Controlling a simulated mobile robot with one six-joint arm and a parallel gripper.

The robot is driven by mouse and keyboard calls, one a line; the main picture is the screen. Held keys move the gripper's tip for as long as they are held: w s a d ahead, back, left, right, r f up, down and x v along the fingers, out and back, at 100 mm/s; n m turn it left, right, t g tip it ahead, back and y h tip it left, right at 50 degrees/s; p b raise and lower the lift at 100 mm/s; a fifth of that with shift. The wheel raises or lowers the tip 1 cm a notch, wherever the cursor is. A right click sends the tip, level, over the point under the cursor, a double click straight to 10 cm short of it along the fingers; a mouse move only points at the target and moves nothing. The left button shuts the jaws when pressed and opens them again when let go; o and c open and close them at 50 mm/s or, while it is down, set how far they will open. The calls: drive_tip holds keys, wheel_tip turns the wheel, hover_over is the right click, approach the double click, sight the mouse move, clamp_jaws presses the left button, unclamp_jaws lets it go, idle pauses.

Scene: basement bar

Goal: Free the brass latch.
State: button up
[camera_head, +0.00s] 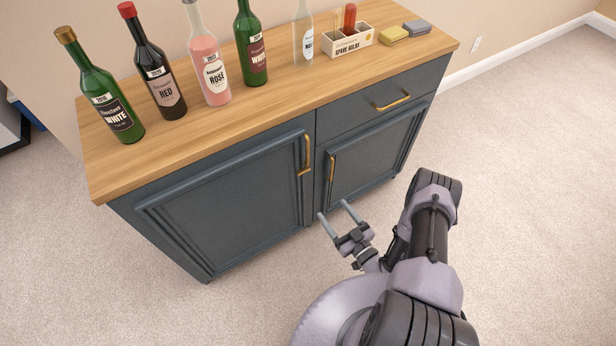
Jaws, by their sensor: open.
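A dark blue-grey cabinet (235,195) with a wooden top stands ahead. Brass-coloured bar handles show on its left door (306,154), its right door (331,169) and its drawer (392,100). I cannot make out a separate brass latch. Both doors and the drawer look shut. My gripper (333,208) is open, with nothing between its fingers. It is in front of the cabinet, below the right door's handle in the picture, and appears apart from it.
Several bottles stand along the wooden top (180,152), including a green one (108,95) at the left. A white box (348,41) labelled for spare bulbs and two sponges (405,30) are at the right. Carpet (530,210) is clear to the right.

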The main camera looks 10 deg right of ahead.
sight(305, 172)
drive_tip(key=b+x, duration=0.5)
drive_tip(key=x, duration=1.2)
drive_tip(key=shift+b, duration=0.3)
drive_tip(key=c, duration=1.4)
drive_tip(key=shift+o, duration=0.2)
